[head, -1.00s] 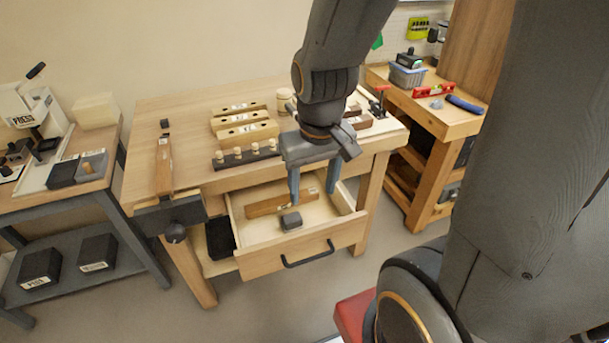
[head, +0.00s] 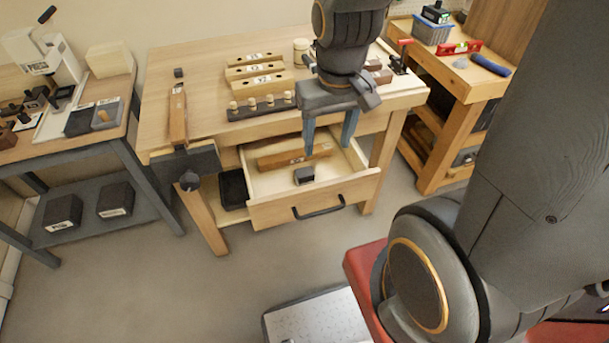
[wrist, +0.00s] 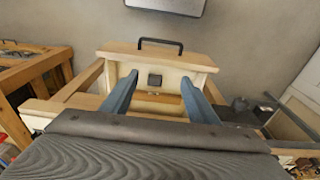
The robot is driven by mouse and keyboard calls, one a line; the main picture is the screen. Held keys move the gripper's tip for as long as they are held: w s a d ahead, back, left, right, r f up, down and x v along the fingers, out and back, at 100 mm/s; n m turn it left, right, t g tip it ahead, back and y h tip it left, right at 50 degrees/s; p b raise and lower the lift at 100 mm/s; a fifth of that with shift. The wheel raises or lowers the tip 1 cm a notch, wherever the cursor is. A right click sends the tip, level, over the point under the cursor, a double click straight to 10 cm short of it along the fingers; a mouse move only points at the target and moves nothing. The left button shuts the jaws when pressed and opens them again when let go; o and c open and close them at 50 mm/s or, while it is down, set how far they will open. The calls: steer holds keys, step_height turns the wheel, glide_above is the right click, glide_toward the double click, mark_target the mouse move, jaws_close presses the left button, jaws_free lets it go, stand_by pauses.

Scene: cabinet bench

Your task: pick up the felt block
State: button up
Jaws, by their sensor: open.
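The felt block, a small dark grey block with a lighter top (head: 304,175), lies on the floor of the open drawer (head: 262,187) in the head view. It also shows in the wrist view (wrist: 155,80), between the two fingers in the picture. My gripper (head: 328,150) is open and empty above the drawer, near its right side. In the wrist view its blue-grey fingers (wrist: 160,95) stand wide apart. The gripper is apart from the block. A wooden bar (head: 294,157) lies behind the block in the drawer.
The drawer front with its black handle (head: 318,210) sticks out from the workbench (head: 205,97). Several drilled wooden blocks (head: 255,72) and a dark peg rack (head: 262,107) stand on the top. A vise (head: 188,165) is at the bench's left. Open floor lies in front.

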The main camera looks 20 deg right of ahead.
steer(key=shift+o, duration=0.2)
steer(key=w+d+f+m+g+y+b, duration=0.1)
steer(key=w+f+m+y+b, duration=0.1)
steer(key=w+f+m+b, duration=0.5)
step_height(320, 180, down, 5)
steer(key=shift+d+m+g+b, duration=0.4)
steer(key=shift+m+b, duration=0.5)
steer(key=shift+m, duration=0.1)
steer(key=m+y+b, duration=0.4)
steer(key=m+b, duration=0.3)
steer(key=m, duration=0.2)
glide_toward(304, 171)
steer(key=x, duration=0.2)
steer(key=shift+x, duration=4.05)
steer(key=shift+d, duration=0.1)
steer(key=shift+c, duration=0.2)
steer(key=c, duration=1.2)
steer(key=shift+r, duration=0.1)
step_height(304, 171, up, 18)
steer(key=p, duration=0.1)
